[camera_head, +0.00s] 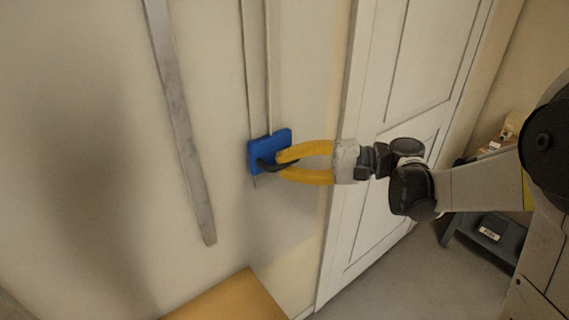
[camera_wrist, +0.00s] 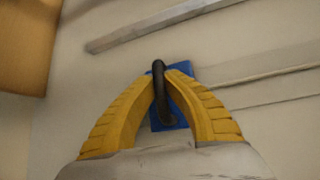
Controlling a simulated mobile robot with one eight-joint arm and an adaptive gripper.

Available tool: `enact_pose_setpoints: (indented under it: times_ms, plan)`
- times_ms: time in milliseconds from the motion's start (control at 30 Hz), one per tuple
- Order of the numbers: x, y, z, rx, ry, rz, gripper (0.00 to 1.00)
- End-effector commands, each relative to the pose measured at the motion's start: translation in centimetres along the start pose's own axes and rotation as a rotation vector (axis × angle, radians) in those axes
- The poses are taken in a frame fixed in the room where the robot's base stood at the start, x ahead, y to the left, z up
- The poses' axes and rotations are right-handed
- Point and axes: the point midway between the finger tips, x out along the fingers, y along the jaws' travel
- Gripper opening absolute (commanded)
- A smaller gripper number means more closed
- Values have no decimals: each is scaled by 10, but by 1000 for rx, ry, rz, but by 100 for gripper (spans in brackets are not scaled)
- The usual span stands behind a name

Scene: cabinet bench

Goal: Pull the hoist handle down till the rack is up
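The hoist handle is a dark curved grip (camera_head: 266,165) on the front of a blue block (camera_head: 262,149), which sits at the lower end of two thin vertical rails (camera_head: 257,70) on the wall. My gripper (camera_head: 280,165) has yellow fingers that reach the handle from the right. In the wrist view the dark handle (camera_wrist: 163,88) lies between the two fingertips, which close in on it from both sides, with the blue block (camera_wrist: 181,116) behind. The fingers look shut on the handle. I cannot make out the rack in either view.
A grey metal bar (camera_head: 183,125) runs down the wall left of the rails. A wooden surface (camera_head: 235,300) is below. A white panelled door (camera_head: 385,130) stands to the right, with a dark shelf unit (camera_head: 490,235) beyond it. Floor shows at lower right.

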Motion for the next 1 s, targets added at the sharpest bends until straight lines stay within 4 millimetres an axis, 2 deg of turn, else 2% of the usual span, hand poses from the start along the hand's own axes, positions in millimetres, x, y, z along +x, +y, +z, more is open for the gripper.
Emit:
enact_pose_setpoints:
  times_ms: [133,267,500,533,600,867,1000]
  plan:
    - [1,3,-1,0,0,0,0]
    - [3,18,-2,0,0,1,0]
    - [3,16,-2,0,0,1,0]
    - [3,16,-2,0,-1,1,18]
    - [3,16,-2,0,0,0,36]
    - [2,16,-2,0,0,0,36]
    - [-6,16,-3,0,2,0,36]
